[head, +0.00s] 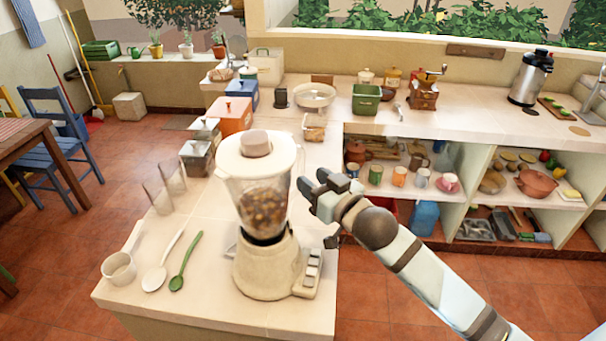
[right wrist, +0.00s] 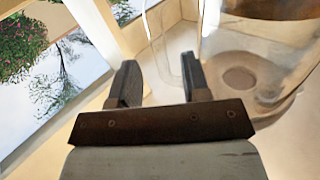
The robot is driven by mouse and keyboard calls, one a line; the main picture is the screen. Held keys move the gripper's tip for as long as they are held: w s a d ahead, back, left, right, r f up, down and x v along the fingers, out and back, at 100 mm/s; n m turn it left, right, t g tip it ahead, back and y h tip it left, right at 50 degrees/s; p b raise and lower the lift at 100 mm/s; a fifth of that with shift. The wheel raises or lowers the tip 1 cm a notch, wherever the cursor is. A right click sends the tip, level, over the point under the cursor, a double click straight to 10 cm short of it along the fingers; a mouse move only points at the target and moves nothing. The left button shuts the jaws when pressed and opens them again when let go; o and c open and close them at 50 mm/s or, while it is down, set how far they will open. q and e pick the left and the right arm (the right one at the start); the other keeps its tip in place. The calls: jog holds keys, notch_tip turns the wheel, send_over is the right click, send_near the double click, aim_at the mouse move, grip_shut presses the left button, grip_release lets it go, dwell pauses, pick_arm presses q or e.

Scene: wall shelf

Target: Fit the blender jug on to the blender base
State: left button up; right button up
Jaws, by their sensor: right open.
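The clear blender jug (head: 262,190), with brown contents and a cream lid (head: 257,146), stands upright on the cream blender base (head: 266,265) at the counter's near end. Whether it is fully seated cannot be told. My right gripper (head: 318,190) is open, just right of the jug on its handle side. In the right wrist view its two fingers (right wrist: 160,85) are apart, with the clear jug handle (right wrist: 172,60) near the right finger and the jug wall (right wrist: 262,60) beyond. Whether a finger touches the handle is unclear. My left gripper is not in view.
A white spoon (head: 164,262), green spoon (head: 186,262) and cream cup (head: 118,268) lie left of the base. Two glasses (head: 165,188) and several canisters stand behind them. Shelves (head: 470,215) with crockery are at right. Open floor lies left.

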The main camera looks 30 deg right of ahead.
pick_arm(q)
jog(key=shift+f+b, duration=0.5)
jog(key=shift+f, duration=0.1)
pick_arm(e)
jog(key=s+d, duration=0.1)
jog(key=s, duration=0.6)
jog(key=shift+s+d, duration=0.2)
jog(key=shift+d, duration=0.05)
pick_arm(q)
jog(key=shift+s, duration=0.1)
